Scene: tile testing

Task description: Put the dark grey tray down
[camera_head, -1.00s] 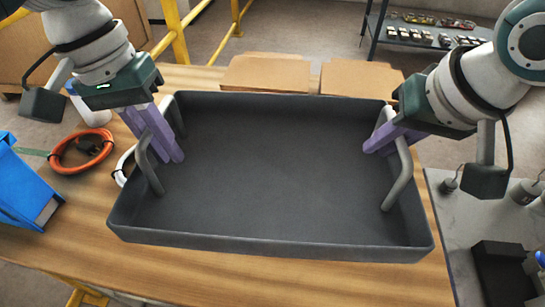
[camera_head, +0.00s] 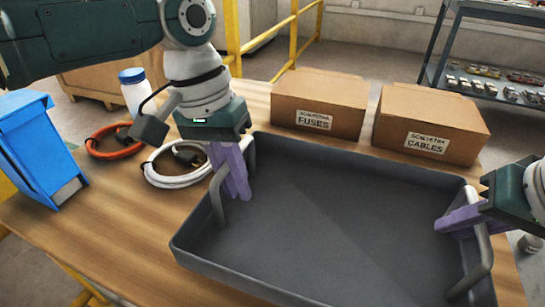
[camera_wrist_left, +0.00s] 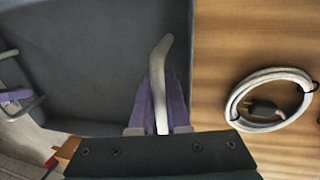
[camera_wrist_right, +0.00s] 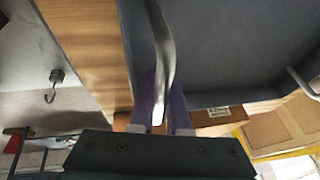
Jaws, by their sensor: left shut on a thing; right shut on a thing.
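The dark grey tray (camera_head: 330,220) is empty and has a grey handle at each short end. It is over the wooden table (camera_head: 130,235); I cannot tell whether its base touches the top. My left gripper (camera_head: 236,180) is shut on the left handle (camera_head: 217,192), and its purple fingers straddle that handle in the left wrist view (camera_wrist_left: 158,100). My right gripper (camera_head: 455,220) is shut on the right handle (camera_head: 484,250), which also shows between the fingers in the right wrist view (camera_wrist_right: 162,60). The tray's near right part is cut off in the head view.
Boxes marked fuses (camera_head: 318,103) and cables (camera_head: 430,124) stand behind the tray. A white cable coil (camera_head: 175,170), an orange coil (camera_head: 108,142), a white bottle (camera_head: 136,92) and a blue bin (camera_head: 35,150) are at the left. Bare table lies front left.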

